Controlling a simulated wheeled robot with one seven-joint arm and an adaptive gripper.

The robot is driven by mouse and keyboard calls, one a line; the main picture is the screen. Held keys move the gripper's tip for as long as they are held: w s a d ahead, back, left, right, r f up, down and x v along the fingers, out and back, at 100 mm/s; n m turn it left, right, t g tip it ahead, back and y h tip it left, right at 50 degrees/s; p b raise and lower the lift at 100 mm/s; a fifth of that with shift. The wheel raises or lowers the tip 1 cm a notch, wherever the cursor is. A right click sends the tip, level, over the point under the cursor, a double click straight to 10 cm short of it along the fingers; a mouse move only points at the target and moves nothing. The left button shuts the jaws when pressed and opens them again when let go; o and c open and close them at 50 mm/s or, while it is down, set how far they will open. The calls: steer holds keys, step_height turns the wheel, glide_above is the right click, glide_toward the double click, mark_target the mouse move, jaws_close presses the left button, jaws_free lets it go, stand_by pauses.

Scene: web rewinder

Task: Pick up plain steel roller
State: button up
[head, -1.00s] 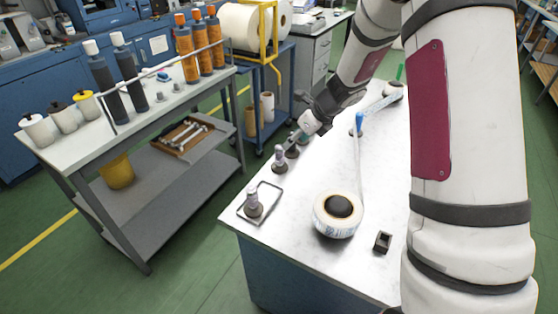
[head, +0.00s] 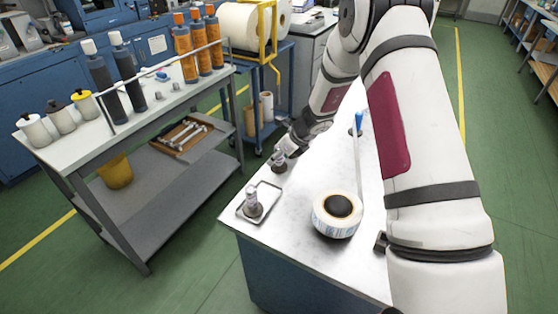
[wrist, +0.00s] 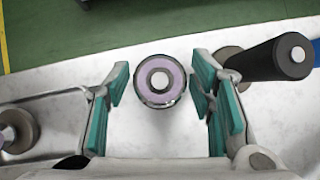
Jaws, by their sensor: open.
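My gripper (wrist: 160,88) is open, its teal-padded fingers on either side of a round upright roller (wrist: 159,80). This roller has a pale steel centre, a lilac ring and a dark shiny rim; no finger clearly touches it. In the head view it is the small roller (head: 279,162) on the bench, just below my gripper (head: 287,150). A grey metallic roller (head: 253,203) stands in a shallow tray, partly visible at the left in the wrist view (wrist: 17,131). I cannot tell for certain which one is the plain steel roller.
The tray (head: 242,215) is near the bench's left edge. A tape roll (head: 337,214) sits on the bench (head: 300,250). A side table (head: 60,150) with bottles stands left.

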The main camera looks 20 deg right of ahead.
jaws_close()
steer(key=shift+w+r, duration=0.1)
steer(key=shift+r, duration=0.05)
stand_by(0.4)
